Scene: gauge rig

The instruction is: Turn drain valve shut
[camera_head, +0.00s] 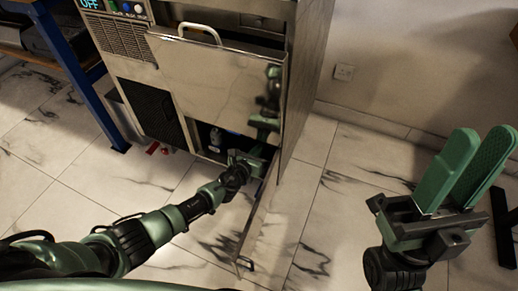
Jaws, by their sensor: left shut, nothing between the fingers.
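The gauge rig cabinet (225,75) stands at the top centre, with a dark opening low in its front. My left gripper (262,153) is at the right side of this opening, shut, with nothing seen between its fingers. I cannot make out the drain valve; it may be hidden by my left gripper or in the dark interior. A small grey item (215,136) shows inside the opening, left of the gripper. My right gripper (484,137) is over the floor at the right, far from the cabinet, with its green fingers upward, apart and empty.
A lower door (258,222) stands open, just right of my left forearm. A shiny front panel (205,80) with a white handle (200,30) is above the opening. A blue-legged table (85,85) is at left. Small red pieces (153,148) lie on the floor.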

